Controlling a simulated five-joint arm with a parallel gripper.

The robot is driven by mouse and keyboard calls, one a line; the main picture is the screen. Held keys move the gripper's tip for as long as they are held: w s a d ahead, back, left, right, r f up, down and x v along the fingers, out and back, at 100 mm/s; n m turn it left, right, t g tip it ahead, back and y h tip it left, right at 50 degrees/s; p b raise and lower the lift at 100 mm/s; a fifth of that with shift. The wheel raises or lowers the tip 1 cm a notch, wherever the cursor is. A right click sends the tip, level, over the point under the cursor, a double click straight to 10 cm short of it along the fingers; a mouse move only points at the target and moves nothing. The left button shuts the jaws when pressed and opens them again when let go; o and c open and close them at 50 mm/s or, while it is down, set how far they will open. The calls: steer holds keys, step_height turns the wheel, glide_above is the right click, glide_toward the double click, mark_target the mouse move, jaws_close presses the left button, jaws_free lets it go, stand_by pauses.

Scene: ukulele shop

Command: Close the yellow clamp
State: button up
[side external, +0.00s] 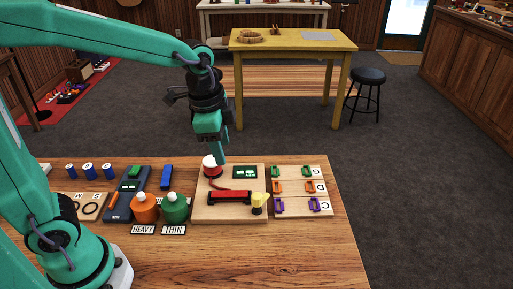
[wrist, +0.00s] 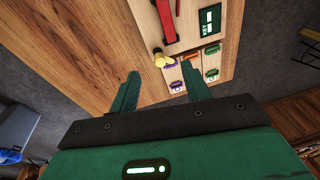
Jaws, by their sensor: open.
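The yellow clamp (side external: 259,201) stands at the front right corner of a light wooden board (side external: 211,213), on a dark base. In the wrist view the yellow clamp (wrist: 159,59) shows small, just beyond the gap between my fingertips. My gripper (side external: 222,158) hangs above the back part of the board, up and to the left of the clamp in the side view and apart from it. In the wrist view my gripper (wrist: 160,70) has its two green fingers spread, with nothing between them. Whether the clamp is open or closed is too small to tell.
The board also carries a red bar (side external: 230,197), a red and white dome (side external: 210,166) and a green panel (side external: 245,172). To its right is a panel of coloured clips (side external: 300,198). To its left are green (side external: 175,208) and orange (side external: 145,208) bottles.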

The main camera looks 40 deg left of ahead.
mark_target(257, 195)
steer(key=w+d+f+m, duration=0.1)
steer(key=w+f+m, duration=0.1)
steer(key=w+d+f+m+g, duration=0.1)
steer(key=d+f+m, duration=0.1)
steer(key=f, duration=0.1)
steer(key=w+d+f+m+g, duration=0.1)
steer(key=w+d+f, duration=0.1)
steer(key=shift+w+d+f+m, duration=0.15)
steer(key=shift+w+d+m, duration=0.1)
steer(key=shift+w+m, duration=0.15)
steer(key=shift+s+f, duration=0.1)
steer(key=shift+f, duration=3.8)
steer(key=shift+c, duration=0.2)
steer(key=c, duration=1)
